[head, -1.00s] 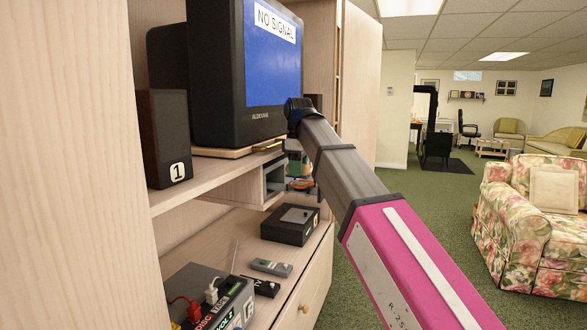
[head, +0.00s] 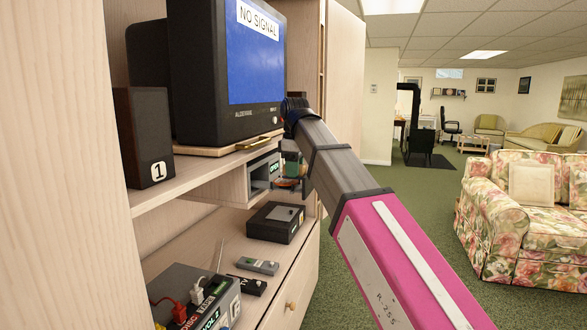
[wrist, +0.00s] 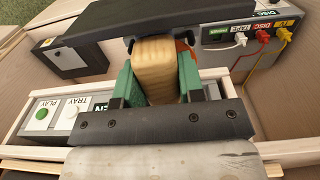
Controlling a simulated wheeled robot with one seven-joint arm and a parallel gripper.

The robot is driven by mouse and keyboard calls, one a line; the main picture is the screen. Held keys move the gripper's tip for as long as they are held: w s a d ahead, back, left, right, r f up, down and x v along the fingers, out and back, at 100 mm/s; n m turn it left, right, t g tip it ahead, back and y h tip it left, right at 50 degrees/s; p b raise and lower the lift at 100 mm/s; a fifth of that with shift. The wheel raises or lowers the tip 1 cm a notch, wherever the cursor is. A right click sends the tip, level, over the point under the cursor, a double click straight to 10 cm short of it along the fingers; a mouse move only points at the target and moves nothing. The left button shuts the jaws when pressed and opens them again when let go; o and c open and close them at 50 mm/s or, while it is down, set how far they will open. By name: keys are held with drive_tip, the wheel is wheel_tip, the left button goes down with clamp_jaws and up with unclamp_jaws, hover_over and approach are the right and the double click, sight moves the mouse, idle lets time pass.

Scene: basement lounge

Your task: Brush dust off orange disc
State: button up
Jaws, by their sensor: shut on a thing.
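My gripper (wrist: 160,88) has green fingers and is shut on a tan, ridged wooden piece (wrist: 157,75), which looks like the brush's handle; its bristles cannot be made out. A small orange patch (wrist: 184,50) shows just behind it. I cannot tell whether this is the orange disc or part of the held thing. In the head view my gripper (head: 292,170) is small and partly hidden by my arm, beside the shelf front. The grey player (head: 262,172) sits in the bay under the television. Its PLAY and TRAY buttons show in the wrist view (wrist: 60,117).
The television (head: 225,70) and a speaker (head: 144,138) stand on the upper shelf. A black box (head: 275,222), small remotes (head: 258,266) and a switch box with cables (head: 205,300) occupy the lower shelf. Open carpet lies right, before a floral sofa (head: 515,215).

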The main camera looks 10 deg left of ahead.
sight(276, 180)
drive_tip(key=shift+w+a+f, duration=0.15)
drive_tip(key=shift+a, duration=1.3)
drive_tip(key=shift+w+a+f, duration=0.1)
drive_tip(key=shift+a+f, duration=0.05)
drive_tip(key=shift+a, duration=1.3)
drive_tip(key=shift+w+a+r, duration=0.1)
drive_tip(key=shift+a+r, duration=0.1)
drive_tip(key=shift+r, duration=1.35)
drive_tip(key=shift+d, duration=0.1)
drive_tip(key=shift+d+f, duration=0.1)
drive_tip(key=shift+f, duration=0.1)
drive_tip(key=shift+f, duration=0.7)
